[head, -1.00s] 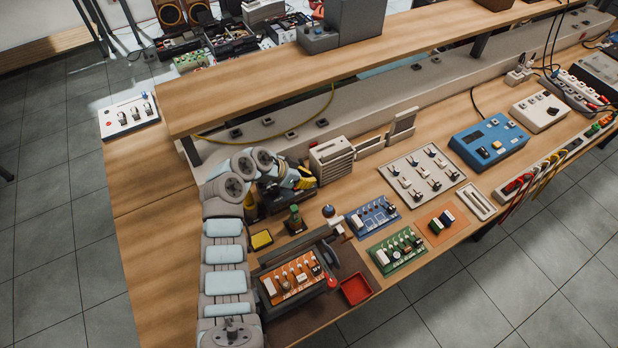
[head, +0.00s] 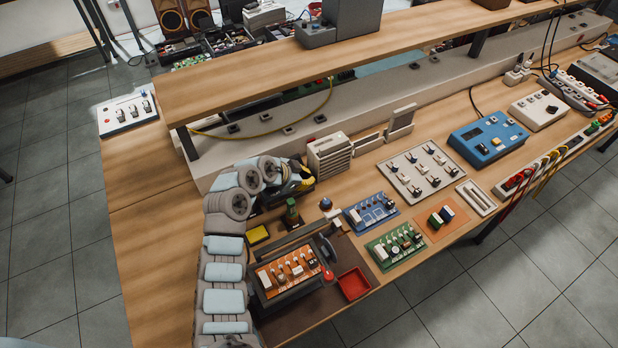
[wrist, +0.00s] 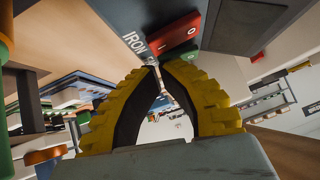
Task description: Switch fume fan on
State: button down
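A beige louvred box (head: 330,155), perhaps the fume fan, stands at the back of the bench below the shelf. My gripper (head: 306,180) is just in front of its left side, partly hidden by my arm. In the wrist view my gripper's yellow ribbed fingers (wrist: 155,63) curve together, tips meeting or nearly so, with a gap between them lower down. Just beyond the tips is a dark block lettered "IRON" with a red rocker switch (wrist: 180,33) marked I and O. A green part (wrist: 183,52) lies beside it. I cannot tell whether the fingertips touch the block. I see no fan label.
A yellow sponge-like block (head: 257,235), a green-topped item (head: 292,213) and a framed orange circuit board (head: 285,272) are near my arm. A blue board (head: 370,211) and a switch panel (head: 421,171) lie to the right. The shelf (head: 350,60) overhangs behind.

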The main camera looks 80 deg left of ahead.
jog(key=shift+a, duration=0.1)
jog(key=shift+s+a+r+b, duration=0.2)
jog(key=shift+a+r+b, duration=0.1)
jog(key=shift+a+b, duration=0.2)
jog(key=shift+r+p, duration=0.35)
jog(key=shift+r, duration=0.3)
jog(key=r, duration=0.1)
jog(key=r+p, duration=0.1)
jog(key=r, duration=0.1)
jog(key=shift+w+d, duration=0.1)
jog(key=shift+d, duration=0.1)
jog(key=v, duration=1)
jog(key=shift+p, duration=0.3)
